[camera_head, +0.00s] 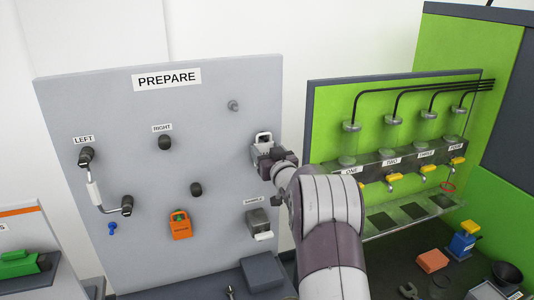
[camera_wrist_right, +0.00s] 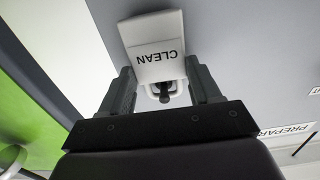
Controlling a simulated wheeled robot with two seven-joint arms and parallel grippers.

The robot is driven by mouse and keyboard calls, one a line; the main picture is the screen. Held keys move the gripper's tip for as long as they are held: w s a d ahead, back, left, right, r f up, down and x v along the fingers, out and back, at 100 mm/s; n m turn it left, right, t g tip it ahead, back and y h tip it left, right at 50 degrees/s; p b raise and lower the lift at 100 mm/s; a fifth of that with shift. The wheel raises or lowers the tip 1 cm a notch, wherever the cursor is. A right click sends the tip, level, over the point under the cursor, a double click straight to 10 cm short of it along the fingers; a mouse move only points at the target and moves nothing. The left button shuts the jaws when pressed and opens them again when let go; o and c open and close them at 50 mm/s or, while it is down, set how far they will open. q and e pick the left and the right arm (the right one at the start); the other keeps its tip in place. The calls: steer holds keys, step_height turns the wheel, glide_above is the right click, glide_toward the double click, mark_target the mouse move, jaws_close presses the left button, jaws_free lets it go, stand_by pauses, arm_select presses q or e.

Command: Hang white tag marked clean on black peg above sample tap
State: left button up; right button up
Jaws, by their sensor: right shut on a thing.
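The white tag (camera_wrist_right: 155,45) reads CLEAN, upside down in the right wrist view, and has a white loop at one end. My right gripper (camera_wrist_right: 165,88) is shut on it, with one dark finger on each side. A dark peg end (camera_wrist_right: 166,93) shows within the loop's opening; how deep it sits there I cannot tell. The sample tap (camera_head: 258,222) is below, under a small label. My left gripper is not in view.
A green bench (camera_head: 318,130) with jars and yellow taps stands close to the right of my arm. A dark grey block (camera_head: 262,272) lies below the sample tap.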

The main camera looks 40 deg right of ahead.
steer(key=shift+f+b, duration=0.3)
steer(key=shift+b, duration=0.15)
stand_by(1.1)
steer(key=o, duration=1.3)
steer(key=shift+c, duration=0.2)
steer(key=shift+s, duration=0.15)
steer(key=b+v, duration=0.5)
steer(key=v, duration=0.7)
steer(key=shift+s, duration=0.15)
